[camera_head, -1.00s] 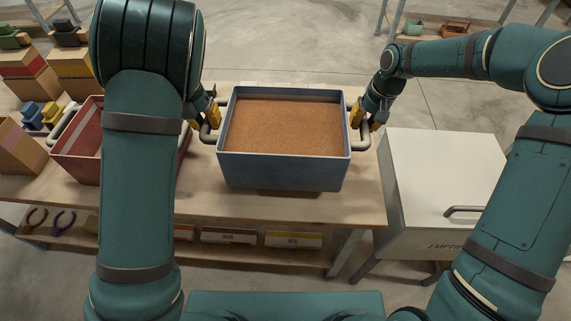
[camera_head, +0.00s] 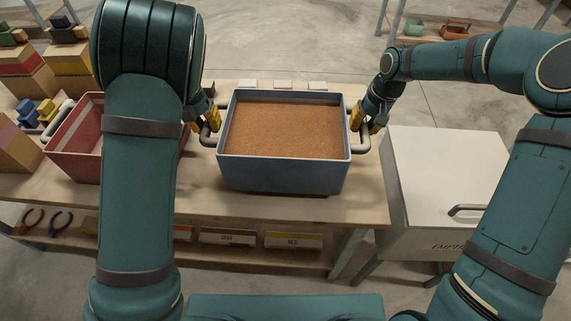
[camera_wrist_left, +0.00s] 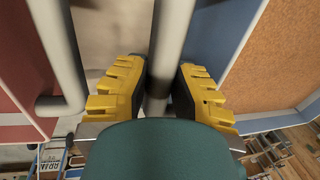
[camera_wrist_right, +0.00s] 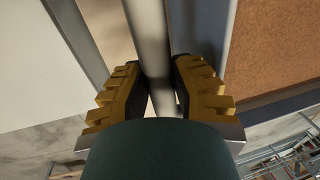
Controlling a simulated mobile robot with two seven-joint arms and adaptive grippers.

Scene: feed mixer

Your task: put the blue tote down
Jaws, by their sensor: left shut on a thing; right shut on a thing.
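The blue tote (camera_head: 283,174) is level over the wooden table, between my two grippers, and filled with brown granular feed (camera_head: 285,128). Its underside is at or very near the tabletop; a thin dark shadow runs under its front edge, and I cannot tell whether it fully rests. My left gripper (camera_head: 211,122) is shut on the tote's left handle bar, which runs between the yellow fingers in the left wrist view (camera_wrist_left: 158,85). My right gripper (camera_head: 361,120) is shut on the right handle bar, also seen between the fingers in the right wrist view (camera_wrist_right: 160,85).
A red tote (camera_head: 75,165) stands close on the left, partly hidden by my left arm. Small pale cards (camera_head: 283,84) lie behind the blue tote. Boxes with blocks stand at far left.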

